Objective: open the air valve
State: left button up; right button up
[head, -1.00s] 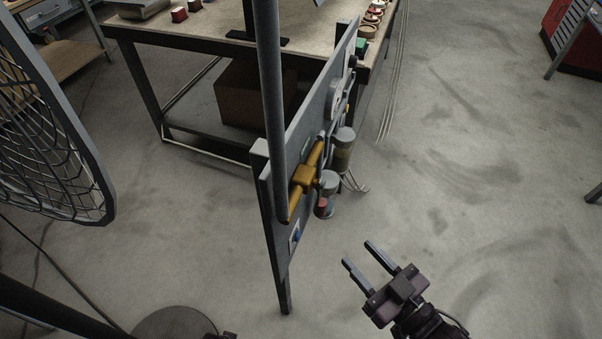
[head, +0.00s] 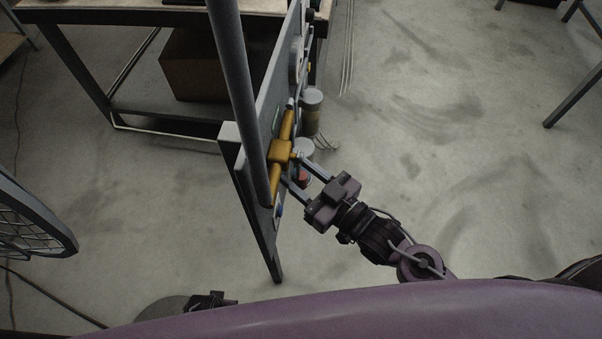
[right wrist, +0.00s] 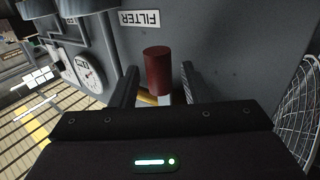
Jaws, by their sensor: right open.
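The air panel (head: 243,190) is a grey upright board seen nearly edge-on in the head view, with a yellow pipe and fitting (head: 280,151) on its right face. A dark red cylindrical handle (right wrist: 157,72) stands between the fingers in the right wrist view, with a bit of yellow pipe behind it. My right gripper (head: 291,168) is open at the panel, its fingers on either side of the red handle, with gaps visible. Red also shows near the fingers in the head view (head: 303,175). I cannot make out my left gripper.
A pressure gauge (right wrist: 89,73) and a FILTER label (right wrist: 139,18) are on the panel. A grey post (head: 238,100) stands at its left side. A caged fan (head: 30,225) is at left, a workbench (head: 100,17) behind.

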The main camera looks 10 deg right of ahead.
jog(key=shift+a, duration=0.1)
grip_shut()
pick_arm(q)
jog(key=shift+f, duration=0.1)
pick_arm(e)
jog(key=shift+w+f, duration=0.1)
jog(key=shift+w, duration=0.1)
pick_arm(q)
jog(key=w+d+r+b, duration=0.1)
jog(key=r+b, duration=0.1)
jog(key=r, duration=0.3)
jog(key=w+d+r+b, duration=0.1)
jog(key=w+r, duration=0.1)
jog(key=r, duration=0.3)
jog(key=shift+w+d+r+b, duration=0.2)
jog(key=shift+w+d+b, duration=0.05)
jog(key=shift+d+b, duration=0.15)
pick_arm(e)
jog(key=shift+w+d+r+n+t+y, duration=0.25)
jog(key=shift+w+n+y, duration=0.4)
jog(key=shift+n, duration=0.55)
jog(key=shift+w+d+r+n+t+y, duration=0.2)
jog(key=shift+w+n+y, duration=0.45)
jog(key=shift+n, duration=0.55)
jog(key=shift+w+d+r+n+t+y, duration=0.15)
jog(key=shift+w+r+n+t+y, duration=0.2)
jog(key=shift+n+y, duration=0.65)
jog(key=shift+h, duration=0.4)
grip_release()
jog(key=shift+f, duration=0.1)
